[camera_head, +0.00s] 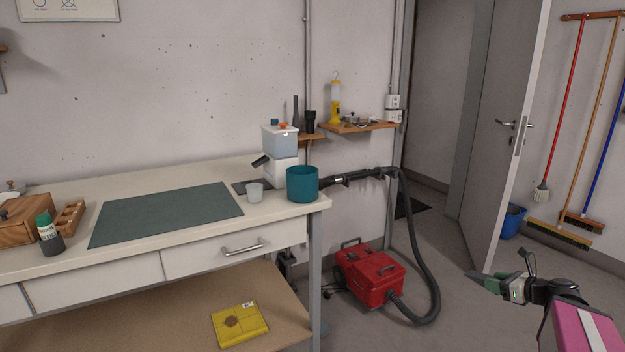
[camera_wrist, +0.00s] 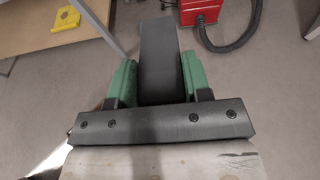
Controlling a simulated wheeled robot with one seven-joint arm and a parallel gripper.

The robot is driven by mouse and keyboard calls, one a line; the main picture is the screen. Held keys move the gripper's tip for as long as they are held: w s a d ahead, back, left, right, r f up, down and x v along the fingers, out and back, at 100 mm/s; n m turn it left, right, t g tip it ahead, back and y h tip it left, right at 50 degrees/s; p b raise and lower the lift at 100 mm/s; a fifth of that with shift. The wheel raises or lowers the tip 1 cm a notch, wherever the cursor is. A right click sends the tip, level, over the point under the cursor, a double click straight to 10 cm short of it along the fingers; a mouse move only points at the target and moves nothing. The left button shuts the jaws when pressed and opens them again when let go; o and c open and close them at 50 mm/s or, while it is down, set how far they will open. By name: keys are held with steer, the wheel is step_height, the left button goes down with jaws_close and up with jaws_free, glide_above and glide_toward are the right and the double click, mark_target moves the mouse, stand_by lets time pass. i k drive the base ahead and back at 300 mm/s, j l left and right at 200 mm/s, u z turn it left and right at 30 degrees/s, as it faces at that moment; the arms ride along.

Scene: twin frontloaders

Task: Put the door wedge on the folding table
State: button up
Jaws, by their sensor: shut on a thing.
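My gripper (camera_head: 497,283) is at the lower right in the head view, held out over the open floor to the right of the table. In the wrist view my gripper (camera_wrist: 158,82) has its two green fingers shut on the door wedge (camera_wrist: 160,50), a dark grey tapered block that points away from the wrist. The wedge also shows as a thin grey-green piece at the fingertips in the head view (camera_head: 478,277). The folding table (camera_head: 130,185) in the head view is a cream-topped bench with drawers; I cannot tell for sure that it is the folding table.
A red vacuum (camera_head: 372,277) with a black hose stands between my gripper and the bench. A door (camera_head: 505,120) stands open behind.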

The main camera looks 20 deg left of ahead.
mark_target(146, 193)
steer(key=k+j+u, duration=0.1)
steer(key=u, duration=0.35)
steer(key=k+j+u, duration=0.1)
steer(key=u, duration=0.3)
steer(key=k+j+u, duration=0.1)
steer(key=u, duration=0.35)
